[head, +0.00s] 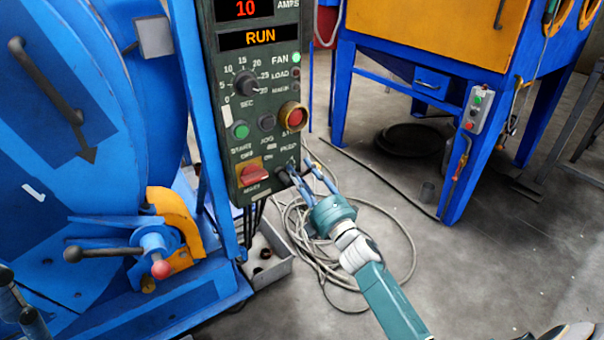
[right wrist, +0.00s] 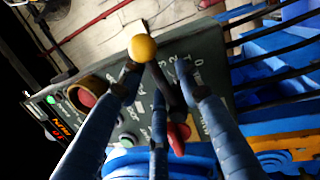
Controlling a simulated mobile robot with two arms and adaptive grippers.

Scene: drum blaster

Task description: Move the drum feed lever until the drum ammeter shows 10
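The drum ammeter (head: 246,9) at the top of the dark green control panel (head: 225,105) shows 10 in red in the head view. The drum feed lever, a dark rod with a yellow ball (right wrist: 142,48), shows in the right wrist view. My right gripper (head: 302,172) is at the panel's lower right side, and its fingers partly hide the lever in the head view. In the right wrist view its blue fingers (right wrist: 155,85) are spread apart with the lever between them. I cannot tell whether a finger touches the lever. My left gripper is not clearly in view.
The display below the ammeter reads RUN (head: 260,37). A red switch (head: 253,175) and a red button (head: 293,115) are close to my gripper. The blue drum machine (head: 75,190) stands left. Coiled cable (head: 345,295) lies on the floor; a blue and orange cabinet (head: 400,65) stands behind.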

